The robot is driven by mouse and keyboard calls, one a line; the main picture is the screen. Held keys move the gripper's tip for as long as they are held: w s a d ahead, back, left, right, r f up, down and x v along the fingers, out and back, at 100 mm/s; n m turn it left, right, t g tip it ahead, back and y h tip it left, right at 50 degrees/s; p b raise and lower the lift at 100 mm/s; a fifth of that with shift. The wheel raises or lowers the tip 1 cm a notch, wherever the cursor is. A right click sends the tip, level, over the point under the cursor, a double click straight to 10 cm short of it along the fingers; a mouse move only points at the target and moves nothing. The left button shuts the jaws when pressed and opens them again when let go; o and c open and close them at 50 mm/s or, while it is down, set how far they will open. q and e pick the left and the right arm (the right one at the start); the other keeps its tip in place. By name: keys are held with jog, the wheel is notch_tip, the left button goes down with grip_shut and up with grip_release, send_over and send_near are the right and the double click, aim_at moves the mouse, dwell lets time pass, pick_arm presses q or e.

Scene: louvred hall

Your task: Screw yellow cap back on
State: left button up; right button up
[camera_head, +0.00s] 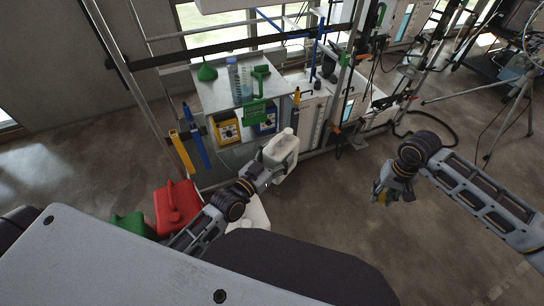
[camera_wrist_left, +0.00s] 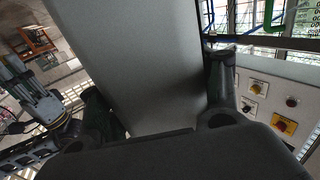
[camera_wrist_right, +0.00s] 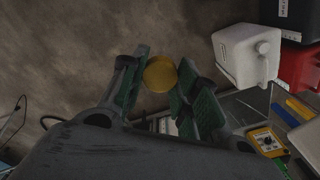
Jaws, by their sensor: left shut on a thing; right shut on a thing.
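In the head view, my left gripper (camera_head: 268,172) is shut on a white canister (camera_head: 281,150) and holds it up in front of the bench, slightly tilted. In the left wrist view the canister's grey-looking side (camera_wrist_left: 135,60) fills the space between the fingers. Its neck (camera_head: 289,132) is at the top; whether it is open is too small to tell. My right gripper (camera_head: 381,194) is shut on the yellow cap (camera_wrist_right: 159,74), which shows between the green-padded fingertips in the right wrist view. Cap and canister are well apart, the cap to the right.
A red canister (camera_head: 177,206), a green one (camera_head: 132,226) and another white canister (camera_wrist_right: 238,52) stand on the floor at left. Behind the held canister is a bench (camera_head: 215,95) with a green funnel (camera_head: 207,72), bottles and yellow and blue boxes. The floor around my right gripper is clear.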

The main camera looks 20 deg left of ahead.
pick_arm(q)
jog(key=d+r+m+g+h, duration=0.2)
jog(key=d+r+m+h, duration=0.1)
jog(key=d, duration=0.4)
jog(key=shift+w+d+r+m+g+h, duration=0.2)
jog(key=shift+w+r+m+g+h, duration=0.15)
jog(key=shift+r+h, duration=0.7)
jog(key=shift+r, duration=0.1)
